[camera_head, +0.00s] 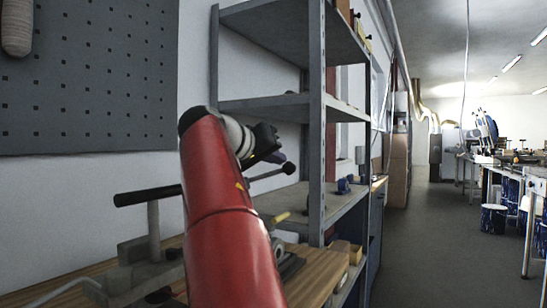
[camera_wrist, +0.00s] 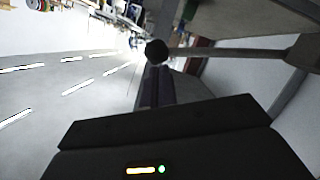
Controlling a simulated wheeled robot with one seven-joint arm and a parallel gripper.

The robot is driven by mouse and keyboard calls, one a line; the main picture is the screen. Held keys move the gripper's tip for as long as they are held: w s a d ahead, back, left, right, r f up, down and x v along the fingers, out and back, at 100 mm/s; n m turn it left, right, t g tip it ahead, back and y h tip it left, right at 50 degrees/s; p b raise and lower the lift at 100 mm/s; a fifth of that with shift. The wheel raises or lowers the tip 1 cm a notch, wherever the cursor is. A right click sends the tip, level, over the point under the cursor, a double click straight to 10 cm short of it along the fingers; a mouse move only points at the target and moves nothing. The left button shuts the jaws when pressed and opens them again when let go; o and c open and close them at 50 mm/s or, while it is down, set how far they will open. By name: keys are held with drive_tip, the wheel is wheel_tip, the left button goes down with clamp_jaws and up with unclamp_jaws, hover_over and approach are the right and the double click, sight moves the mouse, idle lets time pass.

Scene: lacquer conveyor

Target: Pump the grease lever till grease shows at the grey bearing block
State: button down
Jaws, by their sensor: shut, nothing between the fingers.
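A lever with a black ball knob (camera_head: 288,168) on a thin rod stands out beyond my red arm in the head view; I take it for the grease lever. In the wrist view the knob (camera_wrist: 156,51) is just past my fingertips, with its grey rod running right. My gripper (camera_head: 277,157) is shut and empty, close to the knob. In the wrist view the shut fingers (camera_wrist: 155,75) point at the knob; I cannot tell whether they touch it. My arm hides the lever's base. I cannot make out the grey bearing block or any grease.
A wooden bench (camera_head: 322,277) runs below my arm. A grey clamp-like device (camera_head: 150,250) with a black-handled bar (camera_head: 148,195) stands on it at left. Metal shelving (camera_head: 317,120) rises just behind the lever. A pegboard (camera_head: 90,75) hangs at left. The floor (camera_head: 430,250) at right is clear.

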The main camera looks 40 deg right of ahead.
wheel_tip(320, 180, down, 8)
drive_tip(key=s+m+t+y+b, duration=0.1)
drive_tip(key=s+m+b, duration=0.1)
drive_tip(key=b, duration=0.7)
drive_tip(key=shift+d+m+t+b, duration=0.3)
drive_tip(key=shift+m+b, duration=0.1)
drive_tip(key=shift+m, duration=0.5)
drive_tip(key=shift+f, duration=0.1)
